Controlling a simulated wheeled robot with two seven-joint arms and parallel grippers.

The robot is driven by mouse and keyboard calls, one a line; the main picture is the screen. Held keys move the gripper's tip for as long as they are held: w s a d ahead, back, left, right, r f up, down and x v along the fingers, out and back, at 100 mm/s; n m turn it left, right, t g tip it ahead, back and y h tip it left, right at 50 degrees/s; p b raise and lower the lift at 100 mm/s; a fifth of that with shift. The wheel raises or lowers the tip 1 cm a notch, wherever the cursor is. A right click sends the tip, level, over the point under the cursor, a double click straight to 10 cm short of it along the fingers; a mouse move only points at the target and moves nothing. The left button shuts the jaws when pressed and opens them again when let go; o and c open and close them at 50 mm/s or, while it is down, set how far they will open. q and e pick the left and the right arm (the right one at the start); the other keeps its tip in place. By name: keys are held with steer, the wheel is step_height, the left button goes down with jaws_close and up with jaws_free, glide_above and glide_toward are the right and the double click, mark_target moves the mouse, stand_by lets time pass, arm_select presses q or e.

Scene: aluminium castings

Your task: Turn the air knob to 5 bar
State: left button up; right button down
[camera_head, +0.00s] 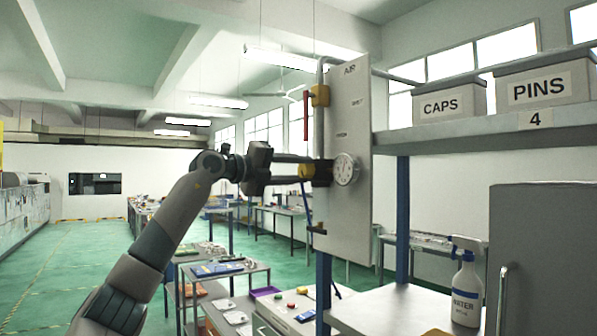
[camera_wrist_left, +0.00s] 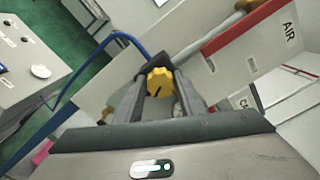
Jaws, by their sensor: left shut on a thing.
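The air knob is yellow with a dark pointer line; it shows in the left wrist view (camera_wrist_left: 160,82) between my left gripper's fingers (camera_wrist_left: 160,98). In the head view my left gripper (camera_head: 318,171) reaches in from the left, its fingers closed around the yellow knob (camera_head: 307,171) at the air panel (camera_head: 345,215). A round white gauge (camera_head: 346,169) is on the panel just right of the knob; its needle is too small to read. My right gripper is not in view.
A red handle (camera_head: 306,115) and a yellow fitting (camera_head: 320,96) are on the pipe above the knob. A blue hose (camera_wrist_left: 88,62) runs beside the gripper. A shelf (camera_head: 480,128) with boxes and a water bottle (camera_head: 466,285) stand to the right.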

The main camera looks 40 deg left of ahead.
arm_select(q)
steer(key=shift+r, duration=0.2)
stand_by(0.3)
steer(key=o, duration=1)
steer(key=shift+f, duration=0.1)
steer(key=shift+s+a+f+b, duration=0.15)
steer(key=shift+s+a+b, duration=0.05)
steer(key=shift+s+b, duration=0.25)
steer(key=b+v, duration=0.6)
steer(key=v, duration=1)
steer(key=shift+s+a, duration=0.1)
steer(key=shift+s, duration=0.15)
